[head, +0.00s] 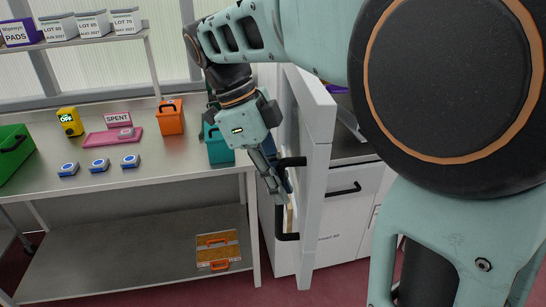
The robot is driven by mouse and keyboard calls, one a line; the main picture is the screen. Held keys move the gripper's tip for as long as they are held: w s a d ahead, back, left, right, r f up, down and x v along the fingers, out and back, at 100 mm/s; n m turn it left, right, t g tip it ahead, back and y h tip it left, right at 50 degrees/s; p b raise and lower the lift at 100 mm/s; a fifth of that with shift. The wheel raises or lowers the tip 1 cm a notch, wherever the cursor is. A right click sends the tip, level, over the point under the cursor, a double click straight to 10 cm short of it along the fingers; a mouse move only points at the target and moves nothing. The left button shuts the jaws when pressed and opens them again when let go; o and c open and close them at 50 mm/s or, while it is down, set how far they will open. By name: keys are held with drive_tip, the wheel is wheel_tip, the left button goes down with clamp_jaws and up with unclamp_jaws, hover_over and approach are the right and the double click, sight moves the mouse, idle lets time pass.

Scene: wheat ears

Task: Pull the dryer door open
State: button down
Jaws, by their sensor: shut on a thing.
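The dryer door (317,165) is a tall pale panel right of the bench, seen nearly edge-on. It appears to stand swung out from the white cabinetry. A black bar handle (288,237) sticks out from its left side. My gripper (283,192) points down at this handle and is shut on it, with the fingers overlapping the bar's middle. The exact finger contact is small and partly hidden. The dryer's inside is hidden behind the door and my arm.
A steel bench (180,170) at left holds a teal box (218,150), an orange box (170,117), a pink tray (112,136) and blue-white discs (100,165). A drawer with a black handle (344,189) is right of the door. An orange-handled board (218,250) lies on the lower shelf.

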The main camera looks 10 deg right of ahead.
drive_tip(key=shift+a, duration=0.55)
drive_tip(key=shift+w, duration=0.1)
drive_tip(key=c, duration=1.9)
unclamp_jaws()
drive_tip(key=shift+c, duration=0.2)
drive_tip(key=v, duration=1.2)
